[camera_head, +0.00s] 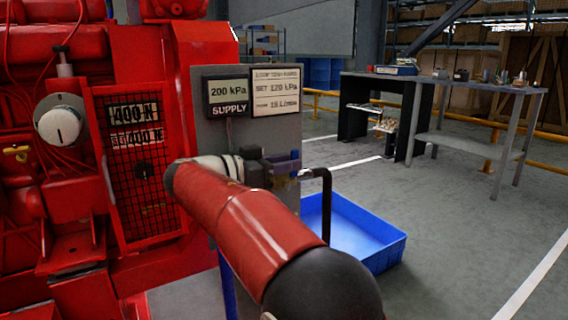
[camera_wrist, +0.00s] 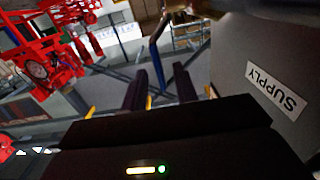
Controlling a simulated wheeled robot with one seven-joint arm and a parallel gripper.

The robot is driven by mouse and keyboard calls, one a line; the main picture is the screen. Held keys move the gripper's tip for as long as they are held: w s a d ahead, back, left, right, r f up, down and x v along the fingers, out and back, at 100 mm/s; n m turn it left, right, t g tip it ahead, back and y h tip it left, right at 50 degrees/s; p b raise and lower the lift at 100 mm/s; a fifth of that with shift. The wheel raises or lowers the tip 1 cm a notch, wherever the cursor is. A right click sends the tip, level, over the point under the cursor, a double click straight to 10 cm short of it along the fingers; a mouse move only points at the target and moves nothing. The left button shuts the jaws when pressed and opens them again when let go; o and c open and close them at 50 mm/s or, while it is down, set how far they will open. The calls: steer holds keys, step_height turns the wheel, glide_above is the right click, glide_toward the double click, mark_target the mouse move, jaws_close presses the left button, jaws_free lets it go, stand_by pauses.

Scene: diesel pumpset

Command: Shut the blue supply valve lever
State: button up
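The blue supply valve lever (camera_head: 285,160) shows as a small blue part just right of my gripper in the head view, beside a black bent pipe (camera_head: 326,205). My wrist and arm cover much of the valve, and the lever's full angle is hard to read. In the wrist view my gripper (camera_wrist: 160,67) has its two dark fingers apart. A slim blue bar (camera_wrist: 155,62) shows in the gap between them; I cannot tell whether it is the lever or something behind. The grey panel with the SUPPLY label (camera_wrist: 277,88) is right of the fingers.
The red pumpset (camera_head: 150,60) stands at the left. The supply display (camera_head: 229,96) reads 200 kPa, and a card beside it says SET 120 kPa. A blue tray (camera_head: 385,262) lies on the floor below. A workbench (camera_head: 440,82) stands behind; the right floor is free.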

steer(key=v, duration=0.7)
steer(key=shift+s+a, duration=0.2)
steer(key=shift+a, duration=0.15)
